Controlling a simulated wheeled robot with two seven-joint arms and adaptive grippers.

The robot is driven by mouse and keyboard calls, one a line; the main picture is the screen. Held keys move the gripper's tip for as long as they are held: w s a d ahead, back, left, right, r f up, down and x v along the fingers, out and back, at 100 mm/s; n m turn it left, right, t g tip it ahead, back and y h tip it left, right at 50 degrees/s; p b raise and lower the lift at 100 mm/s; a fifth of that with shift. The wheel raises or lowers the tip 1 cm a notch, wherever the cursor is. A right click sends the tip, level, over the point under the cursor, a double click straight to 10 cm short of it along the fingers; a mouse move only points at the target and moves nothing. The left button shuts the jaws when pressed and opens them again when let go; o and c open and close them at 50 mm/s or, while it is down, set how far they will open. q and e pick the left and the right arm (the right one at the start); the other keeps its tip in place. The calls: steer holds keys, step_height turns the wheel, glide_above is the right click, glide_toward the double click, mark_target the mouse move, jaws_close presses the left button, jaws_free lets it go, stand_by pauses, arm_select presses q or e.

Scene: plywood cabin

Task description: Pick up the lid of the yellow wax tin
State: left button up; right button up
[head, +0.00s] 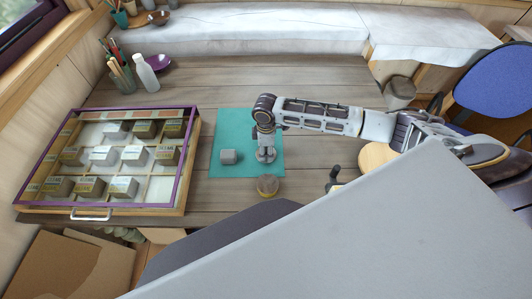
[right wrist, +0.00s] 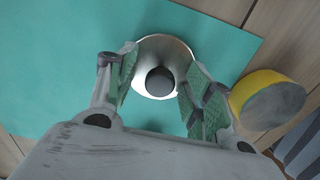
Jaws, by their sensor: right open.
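The yellow tin (head: 267,186) stands near the front edge of the teal mat, with yellow sides and a flat grey-brown top. In the right wrist view the tin (right wrist: 268,102) is at the right, outside the fingers. A round, shiny metal piece with a dark central knob, which looks like a lid (right wrist: 163,52), lies on the mat. My right gripper (right wrist: 155,88) is open and points down over this piece, its fingers on either side of the knob. In the head view the gripper (head: 265,150) partly covers the piece. My left gripper is not in view.
A small grey block (head: 228,156) lies on the teal mat (head: 232,122), left of the gripper. A purple-framed compartment case (head: 190,150) with several blocks fills the left of the table. A white bottle (head: 146,73) and a purple bowl (head: 158,62) stand at the back left.

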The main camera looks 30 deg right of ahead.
mark_target(266, 149)
steer(key=shift+c, duration=0.3)
steer(key=c, duration=1)
steer(key=shift+r, duration=4.95)
steer(key=shift+r, duration=0.1)
